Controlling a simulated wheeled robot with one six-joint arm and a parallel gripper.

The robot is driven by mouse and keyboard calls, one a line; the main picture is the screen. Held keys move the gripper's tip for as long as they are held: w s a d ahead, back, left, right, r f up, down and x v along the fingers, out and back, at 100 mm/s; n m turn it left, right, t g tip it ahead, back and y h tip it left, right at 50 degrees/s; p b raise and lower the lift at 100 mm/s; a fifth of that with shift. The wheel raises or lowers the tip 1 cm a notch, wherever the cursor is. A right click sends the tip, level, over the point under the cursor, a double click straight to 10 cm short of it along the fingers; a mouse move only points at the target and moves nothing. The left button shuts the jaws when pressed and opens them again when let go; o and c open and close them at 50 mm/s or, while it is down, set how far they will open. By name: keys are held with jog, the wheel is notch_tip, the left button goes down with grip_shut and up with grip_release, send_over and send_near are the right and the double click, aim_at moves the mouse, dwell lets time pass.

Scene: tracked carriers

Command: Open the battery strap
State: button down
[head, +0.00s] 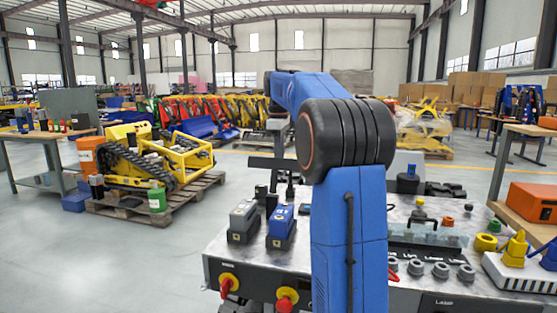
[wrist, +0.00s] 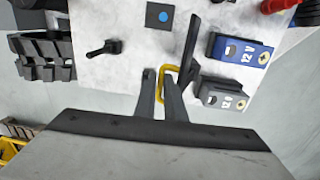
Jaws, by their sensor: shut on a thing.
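My gripper (wrist: 161,82) is shut on a yellow loop (wrist: 171,69) in the wrist view; the fingertips partly hide the loop. A black strap-like bar (wrist: 188,48) runs beside the loop, close to the batteries; I cannot tell whether its far end is fastened. A blue 12 V battery (wrist: 240,50) and a grey 12 V battery (wrist: 225,94) lie to the right of the bar. In the head view the grey battery (head: 243,218) and blue battery (head: 281,222) stand in dark holders at the bench's left end. My arm hides the gripper there.
The metal bench top (head: 440,222) carries grey knobs, a yellow cup (head: 485,243) and other small parts. In the wrist view a black lever (wrist: 104,49) stands left of the gripper. A yellow tracked carrier (head: 155,155) rests on a pallet.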

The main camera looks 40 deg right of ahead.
jog(key=shift+w+d+f, duration=0.2)
jog(key=shift+w+d, duration=0.15)
jog(key=shift+d, duration=0.1)
jog(key=c, duration=1.9)
grip_release()
jog(key=shift+d+f, duration=0.1)
jog(key=shift+f, duration=0.1)
notch_tip(320, 180, up, 13)
jog(key=a, duration=0.1)
jog(key=shift+s, duration=0.35)
